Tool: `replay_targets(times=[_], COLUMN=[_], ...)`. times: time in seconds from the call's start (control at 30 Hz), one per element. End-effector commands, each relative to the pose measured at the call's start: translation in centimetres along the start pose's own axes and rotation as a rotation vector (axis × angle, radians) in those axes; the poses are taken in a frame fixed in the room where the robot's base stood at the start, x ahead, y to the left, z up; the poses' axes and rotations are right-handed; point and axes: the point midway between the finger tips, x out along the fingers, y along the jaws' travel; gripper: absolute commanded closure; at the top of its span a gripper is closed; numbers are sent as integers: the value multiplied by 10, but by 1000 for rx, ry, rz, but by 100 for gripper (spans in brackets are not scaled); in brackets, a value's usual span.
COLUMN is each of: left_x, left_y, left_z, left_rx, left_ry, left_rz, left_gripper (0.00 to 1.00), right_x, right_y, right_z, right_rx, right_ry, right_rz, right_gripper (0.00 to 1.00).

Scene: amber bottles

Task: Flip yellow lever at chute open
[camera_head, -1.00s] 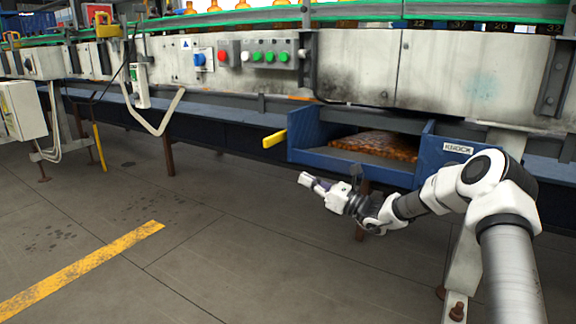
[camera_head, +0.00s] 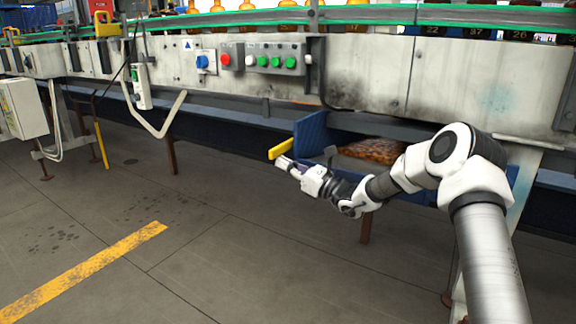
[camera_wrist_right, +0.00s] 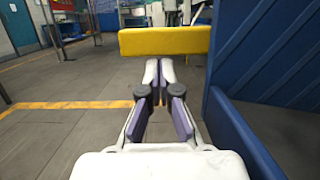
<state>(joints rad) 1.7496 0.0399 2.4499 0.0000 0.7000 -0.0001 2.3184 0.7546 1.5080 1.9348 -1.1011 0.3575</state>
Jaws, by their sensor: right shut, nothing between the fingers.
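The yellow lever (camera_head: 281,149) sticks out to the left of the blue chute (camera_head: 311,133) under the conveyor. In the right wrist view the yellow lever (camera_wrist_right: 164,41) lies level across the picture, just beyond my fingertips. My right gripper (camera_head: 281,162) is shut and empty, with its tips just below the lever in the head view. In the right wrist view its fingertips (camera_wrist_right: 159,62) sit at the lever's lower edge; I cannot tell whether they touch it. Brown pieces (camera_head: 372,150) lie in the chute, partly hidden by my right arm. My left gripper is not in view.
The blue chute wall (camera_wrist_right: 246,135) stands close on the right of my right gripper. A control panel (camera_head: 262,59) with coloured buttons is above the chute. The floor on the left is clear.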

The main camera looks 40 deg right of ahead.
Motion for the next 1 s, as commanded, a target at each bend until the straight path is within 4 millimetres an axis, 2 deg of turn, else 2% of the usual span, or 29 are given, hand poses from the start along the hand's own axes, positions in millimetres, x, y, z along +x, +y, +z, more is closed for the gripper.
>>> replay_targets(times=[0.27, 0.47, 0.67, 1.0], left_x=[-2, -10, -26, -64], left_y=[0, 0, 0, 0], left_z=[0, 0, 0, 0], left_rx=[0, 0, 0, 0], left_ry=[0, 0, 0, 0], left_rz=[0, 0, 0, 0], left_gripper=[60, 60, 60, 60], right_x=[1, 4, 10, 22], right_y=[0, 2, 4, -4], right_z=[3, 16, 38, 88], right_rx=[13, 76, 200, 498], right_ry=[0, -1, -2, -3], right_rz=[-3, -18, -49, -124], right_gripper=[100, 100, 100, 100])
